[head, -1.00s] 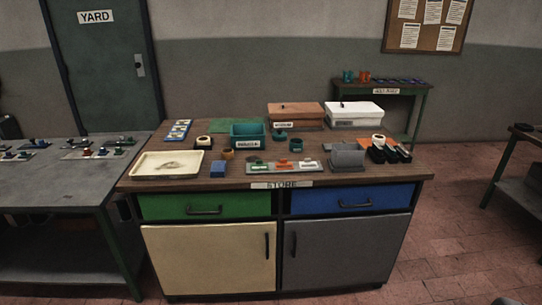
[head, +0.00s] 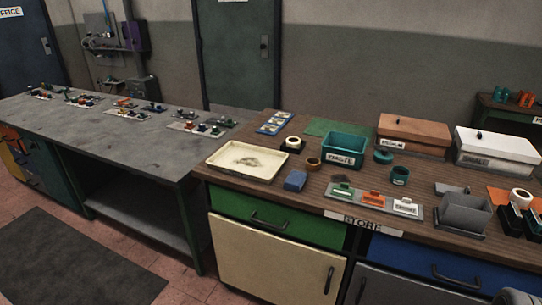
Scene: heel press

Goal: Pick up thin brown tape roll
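A small brown tape roll (head: 313,164) lies on the wooden top of the store cabinet (head: 338,179), right of the cream tray (head: 247,161) and behind a blue block (head: 295,180). It looks low and ring-shaped; its exact thickness is hard to judge. A cream roll (head: 293,142) on a dark base stands behind and left of it.
Teal round pieces (head: 384,156), a strip of coloured holders (head: 374,201) and a grey bin (head: 463,214) are further right. A grey workbench (head: 120,140) adjoins at left. Red floor lies in front.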

